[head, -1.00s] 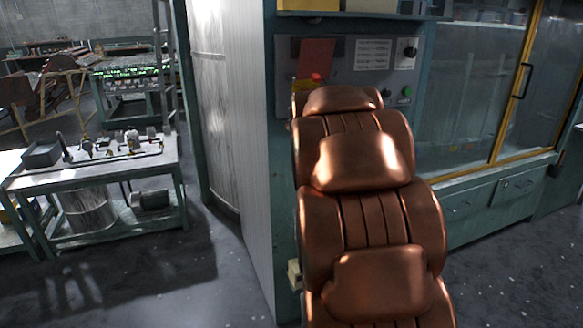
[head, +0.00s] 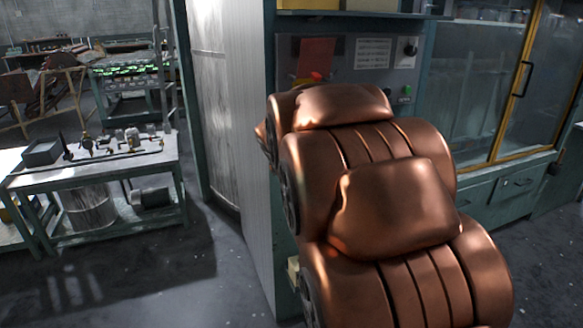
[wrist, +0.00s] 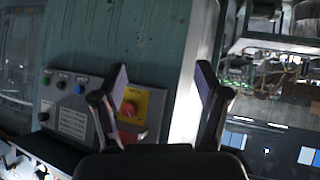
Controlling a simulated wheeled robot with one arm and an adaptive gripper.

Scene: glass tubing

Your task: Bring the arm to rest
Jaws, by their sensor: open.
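My copper-coloured arm (head: 395,210) rises through the right middle of the head view and covers part of the cabinet front. My gripper (wrist: 162,76) shows in the wrist view with its two dark fingers well apart and nothing between them. The fingers are in front of a grey-green cabinet wall and its control panel, and I see no contact. In the head view the gripper is hidden behind the arm.
A control panel with a red button (wrist: 128,108) on a yellow plate is on the cabinet. A glazed cabinet with a yellow frame (head: 511,85) stands at right. A workbench (head: 100,160) with fittings stands at left. The floor (head: 140,285) at lower left is clear.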

